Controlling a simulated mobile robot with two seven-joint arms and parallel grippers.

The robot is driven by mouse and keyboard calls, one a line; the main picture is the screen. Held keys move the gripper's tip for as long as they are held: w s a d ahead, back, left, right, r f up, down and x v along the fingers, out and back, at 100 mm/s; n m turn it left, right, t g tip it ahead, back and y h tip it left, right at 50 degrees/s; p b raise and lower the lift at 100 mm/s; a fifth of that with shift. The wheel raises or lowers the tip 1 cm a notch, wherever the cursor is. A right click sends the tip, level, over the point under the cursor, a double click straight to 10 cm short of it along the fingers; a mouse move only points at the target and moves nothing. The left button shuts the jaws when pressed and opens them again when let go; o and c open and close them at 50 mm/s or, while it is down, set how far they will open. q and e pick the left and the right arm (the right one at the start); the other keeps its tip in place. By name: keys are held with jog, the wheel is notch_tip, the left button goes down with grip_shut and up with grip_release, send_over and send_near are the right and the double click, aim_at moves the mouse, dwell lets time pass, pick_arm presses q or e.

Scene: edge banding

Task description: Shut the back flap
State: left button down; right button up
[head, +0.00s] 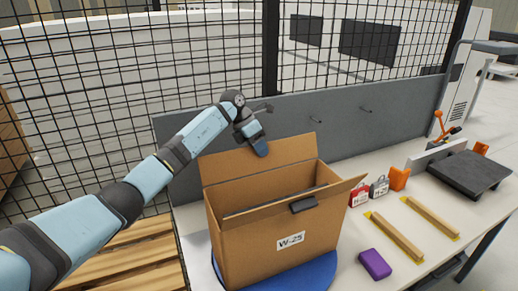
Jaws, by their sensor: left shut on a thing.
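An open cardboard box (255,252) with a "W-25" label stands on a blue round base (322,272) on the table. Its back flap (225,168) stands up, roughly upright, along the far side. My left gripper (261,149) is at the top edge of this flap, shut on it, with a blue fingertip against the near face. The right flap (342,197) sticks outward to the right. A dark piece (303,204) sits at the front rim; I cannot tell what it is. The box's inside is mostly hidden. My right gripper is not in view.
A grey panel (350,132) with pegs stands behind the box.

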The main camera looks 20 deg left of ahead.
aim_at(268, 161)
pick_arm(q)
jog(key=shift+s+d+y, duration=0.1)
jog(key=shift+s+y, duration=0.05)
jog(key=shift+y, duration=0.15)
jog(key=s+d+t+y+b, duration=0.1)
jog(key=b, duration=0.1)
jog(key=d+m+t+y+b, duration=0.1)
jog(key=t+y+b, duration=0.1)
jog(key=shift+s+r+b, duration=0.3)
jog(key=shift+s+b, duration=0.1)
jog(key=shift+s+d+t+y+b, duration=0.35)
jog(key=shift+t+y+b, duration=0.15)
jog(key=shift+b, duration=0.3)
jog(key=shift+s+d+r+t+y+b, duration=0.1)
jog(key=shift+d+r+t+y+b, duration=0.1)
jog(key=shift+t+y+b, duration=0.1)
jog(key=c, duration=0.9)
grip_release()
jog(key=b+v, duration=0.2)
jog(key=v, duration=1.1)
jog(key=shift+s+a+r, duration=0.1)
jog(key=shift+r, duration=0.3)
